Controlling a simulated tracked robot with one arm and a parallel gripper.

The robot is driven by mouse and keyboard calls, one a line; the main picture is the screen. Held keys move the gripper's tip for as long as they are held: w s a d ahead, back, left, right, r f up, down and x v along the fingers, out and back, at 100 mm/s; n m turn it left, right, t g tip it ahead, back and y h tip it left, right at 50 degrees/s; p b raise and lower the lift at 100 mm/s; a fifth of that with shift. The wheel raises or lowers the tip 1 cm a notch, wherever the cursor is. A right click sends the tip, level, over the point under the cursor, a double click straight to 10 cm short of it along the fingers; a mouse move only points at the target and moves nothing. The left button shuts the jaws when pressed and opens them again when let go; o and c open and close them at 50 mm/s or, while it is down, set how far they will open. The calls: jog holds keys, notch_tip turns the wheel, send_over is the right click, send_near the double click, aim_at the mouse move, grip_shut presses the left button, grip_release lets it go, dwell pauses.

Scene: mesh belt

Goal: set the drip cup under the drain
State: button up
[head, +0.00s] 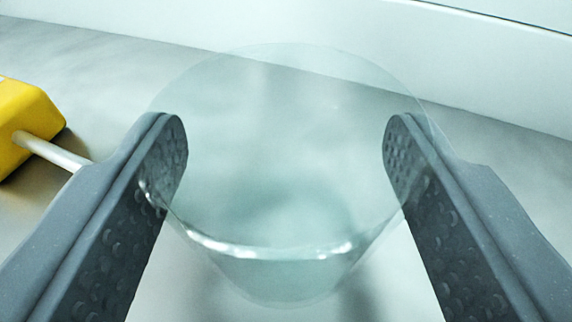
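A clear, see-through cup, which I take as the drip cup (285,160), fills the middle of the head view. Its wide rim faces me, and its body narrows toward the bottom of the picture. My gripper (285,135) has one dark grey finger on each side of the cup. The textured pads meet the cup's sides, and the rim overlaps both fingertips. The gripper looks shut on the cup. I cannot tell whether the cup's base touches the surface below. No drain can be made out in this view.
A yellow block (24,115) with a pale rod (52,150) lies at the left; the rod's end is hidden behind my left finger. A grey surface (90,68) spreads beneath, clear at the right. A pale wall or panel (470,60) runs across the back.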

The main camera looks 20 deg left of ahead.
aim_at(279, 65)
jog(key=shift+a, duration=0.1)
jog(key=shift+c, duration=0.5)
jog(key=shift+r, duration=0.15)
jog(key=shift+r+p, duration=0.4)
jog(key=shift+r, duration=1.2)
jog(key=v, duration=0.5)
jog(key=a+v, duration=0.1)
jog(key=v, duration=0.2)
jog(key=shift+s+f+p, duration=0.2)
jog(key=shift+f+p, duration=0.15)
jog(key=shift+s+a+f+b, duration=0.15)
jog(key=shift+f+b, duration=0.1)
jog(key=shift+b, duration=1.15)
jog(key=shift+s+b, duration=0.2)
jog(key=shift+b, duration=0.9)
